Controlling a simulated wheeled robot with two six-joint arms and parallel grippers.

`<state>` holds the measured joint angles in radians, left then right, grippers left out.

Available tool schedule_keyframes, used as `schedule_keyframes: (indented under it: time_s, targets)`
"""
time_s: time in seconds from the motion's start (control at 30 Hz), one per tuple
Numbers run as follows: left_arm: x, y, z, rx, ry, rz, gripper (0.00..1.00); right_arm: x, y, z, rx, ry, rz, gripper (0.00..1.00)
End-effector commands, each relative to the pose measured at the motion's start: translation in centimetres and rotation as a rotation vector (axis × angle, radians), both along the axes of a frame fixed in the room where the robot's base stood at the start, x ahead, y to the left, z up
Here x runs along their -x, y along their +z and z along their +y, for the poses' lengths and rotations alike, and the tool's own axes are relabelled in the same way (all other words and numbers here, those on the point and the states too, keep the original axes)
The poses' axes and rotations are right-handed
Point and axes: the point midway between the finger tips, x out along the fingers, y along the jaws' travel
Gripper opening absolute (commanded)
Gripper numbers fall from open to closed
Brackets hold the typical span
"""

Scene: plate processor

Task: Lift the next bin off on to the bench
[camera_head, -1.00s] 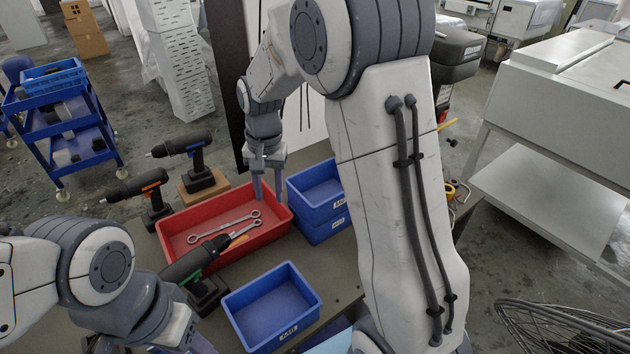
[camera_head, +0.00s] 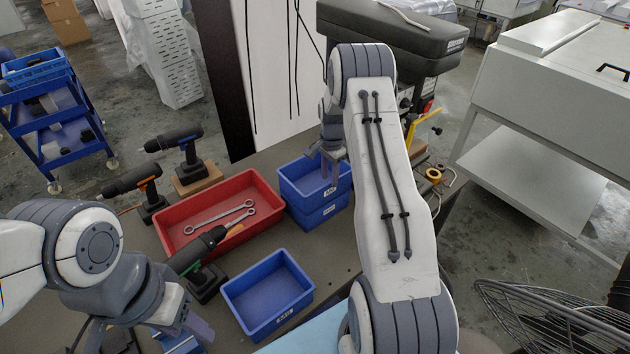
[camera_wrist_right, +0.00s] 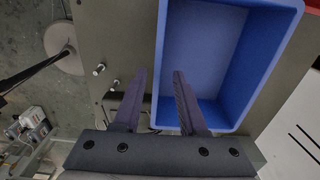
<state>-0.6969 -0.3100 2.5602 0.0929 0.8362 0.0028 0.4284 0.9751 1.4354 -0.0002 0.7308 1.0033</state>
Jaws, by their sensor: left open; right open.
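Two blue bins are stacked at the back right of the bench, an upper bin (camera_head: 300,188) on a lower bin (camera_head: 325,217). My right gripper (camera_head: 330,172) is open over the upper bin. In the right wrist view, its fingers (camera_wrist_right: 161,75) lie on either side of one wall of a blue bin (camera_wrist_right: 215,50), apart from each other; I cannot tell how deep they reach. A single blue bin (camera_head: 268,293), empty, sits on the bench (camera_head: 335,260) at the front. My left gripper (camera_head: 196,326) is open at the lower left, partly hidden.
A red tray (camera_head: 175,213) with wrenches (camera_head: 220,217) lies left of the stack. Several drills stand around it, one (camera_head: 200,262) close to the single bin. A white panel (camera_head: 275,75) stands behind. Bare bench shows right of the single bin.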

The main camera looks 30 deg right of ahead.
Motion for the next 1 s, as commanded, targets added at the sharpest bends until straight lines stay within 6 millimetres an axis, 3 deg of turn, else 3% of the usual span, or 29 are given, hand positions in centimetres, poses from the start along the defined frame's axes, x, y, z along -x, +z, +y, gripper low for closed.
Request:
schedule_keyframes:
  time_s: [0.1, 0.3, 0.53, 0.57, 0.63, 0.67, 1.0]
  targets:
    - [0.0, 1.9, 0.0, 0.000, -0.002, 0.000, 0.50, 0.3, -1.4, -0.1, -0.002, 0.000, 0.004, 0.41]
    - [0.0, 2.3, 0.0, 0.000, -0.004, 0.000, 0.50, 0.2, -3.6, -0.2, -0.001, 0.000, 0.001, 0.41]
    - [0.0, 2.2, 0.0, 0.000, -0.004, 0.000, 0.50, 0.1, -3.8, -0.2, 0.000, 0.000, 0.000, 0.41]
    - [0.0, 2.2, 0.0, 0.000, -0.004, 0.000, 0.50, 0.1, -3.8, -0.2, 0.000, 0.000, 0.000, 0.34]
    - [0.0, 2.2, 0.0, 0.000, -0.004, 0.000, 0.50, 0.2, -3.8, -0.2, 0.000, 0.000, 0.000, 0.07]
    - [0.0, 2.2, 0.0, 0.000, -0.004, 0.000, 0.50, 0.2, -3.8, -0.2, 0.000, 0.000, 0.000, 0.00]
    - [0.0, 2.2, 0.0, 0.000, -0.003, 0.000, 0.50, 0.2, -3.8, -0.2, 0.000, 0.000, 0.000, 0.00]
